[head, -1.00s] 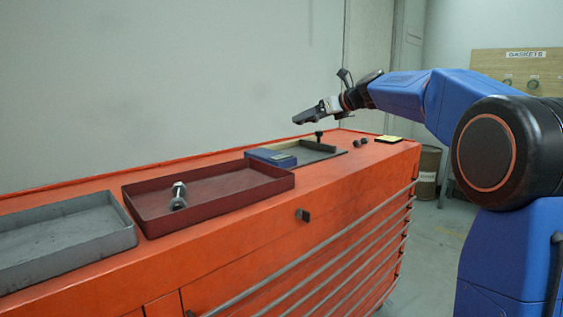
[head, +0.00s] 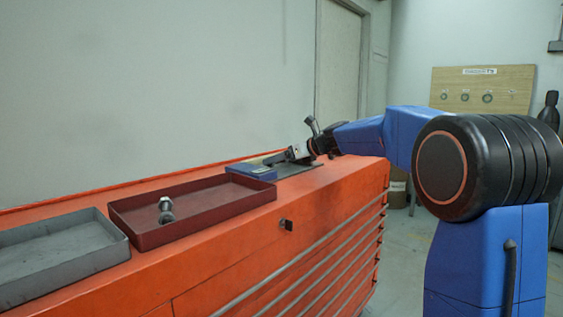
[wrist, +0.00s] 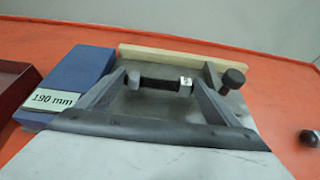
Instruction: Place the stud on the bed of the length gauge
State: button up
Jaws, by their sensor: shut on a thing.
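The length gauge has a grey bed (wrist: 240,108), a pale wooden strip along its back and a blue block (wrist: 75,85) labelled 190 mm at its left. The blue block also shows in the head view (head: 250,171). A dark knob (wrist: 233,78) stands at the bed's right. My gripper (wrist: 160,82) is shut on the stud (wrist: 155,86), a dark rod with a bright nut-like piece near its right end. The stud lies crosswise between the fingers, over the bed. I cannot tell whether it touches the bed. In the head view my gripper (head: 280,157) is low at the gauge.
A dark red tray (head: 220,207) holding a bolt-like piece (head: 166,210) and a grey tray (head: 75,262) stand to the left on the orange cabinet (head: 325,190). A dark round-ended part (wrist: 311,138) lies right of the gauge. A wall rises behind.

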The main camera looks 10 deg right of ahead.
jog(key=shift+f, duration=0.4)
jog(key=shift+f, duration=0.15)
jog(key=o, duration=1.2)
jog(key=shift+s+d+r, duration=0.1)
jog(key=shift+r, duration=0.1)
jog(key=v, duration=1.1)
jog(key=shift+s+d, duration=0.2)
jog(key=shift+s, duration=0.1)
